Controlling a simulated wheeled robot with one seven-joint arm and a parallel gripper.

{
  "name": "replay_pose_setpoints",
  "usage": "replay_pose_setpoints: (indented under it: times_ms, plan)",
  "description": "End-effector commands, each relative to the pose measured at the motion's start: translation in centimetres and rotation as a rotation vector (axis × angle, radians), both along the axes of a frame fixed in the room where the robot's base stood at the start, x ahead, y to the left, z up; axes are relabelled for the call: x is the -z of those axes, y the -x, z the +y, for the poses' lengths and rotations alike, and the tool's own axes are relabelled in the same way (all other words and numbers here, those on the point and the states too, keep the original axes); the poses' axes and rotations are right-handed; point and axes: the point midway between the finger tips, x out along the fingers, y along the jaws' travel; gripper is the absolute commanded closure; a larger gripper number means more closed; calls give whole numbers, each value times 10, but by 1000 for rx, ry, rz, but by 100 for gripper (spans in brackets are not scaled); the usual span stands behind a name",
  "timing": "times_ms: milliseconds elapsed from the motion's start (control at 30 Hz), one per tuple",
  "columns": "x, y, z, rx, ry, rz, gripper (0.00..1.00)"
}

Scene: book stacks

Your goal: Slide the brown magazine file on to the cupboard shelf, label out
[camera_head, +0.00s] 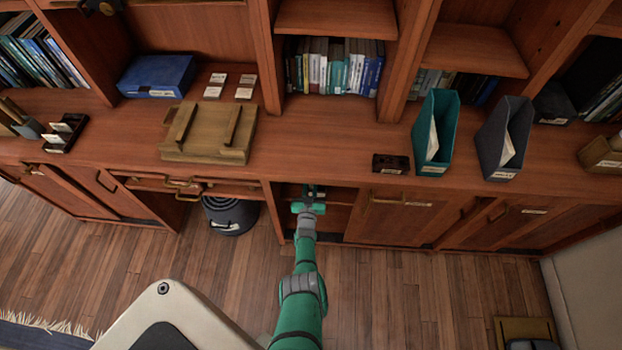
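My gripper (313,192) is at the open cupboard (338,222) under the counter, with its tip just inside the opening below the counter's front edge. A reddish-brown shelf (340,196) shows inside beside it. The fingers are small and dark here, and I cannot tell whether they are open or shut, or whether they hold anything. I cannot make out a brown magazine file for certain; the cupboard's inside is largely hidden by the counter and my wrist. A teal magazine file (426,140) and a grey magazine file (494,139) stand upright on the counter.
A door with a handle (400,203) closes the bay right of the opening. A dark bin (230,216) stands on the floor to the left. On the counter are a wooden stand (208,150), a blue box (157,76) and a tan labelled holder (598,158).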

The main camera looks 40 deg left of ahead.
Motion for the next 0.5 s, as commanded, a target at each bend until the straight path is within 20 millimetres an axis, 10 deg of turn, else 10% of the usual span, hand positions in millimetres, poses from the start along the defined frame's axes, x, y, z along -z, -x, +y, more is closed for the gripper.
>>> replay_pose_setpoints:
  times_ms: [367, 400, 500]
  plan:
    - [0, -1, 1, -1, -2, -6, 100]
    - [0, -1, 1, -1, -2, -6, 74]
    - [0, 0, 1, 0, -2, -5, 60]
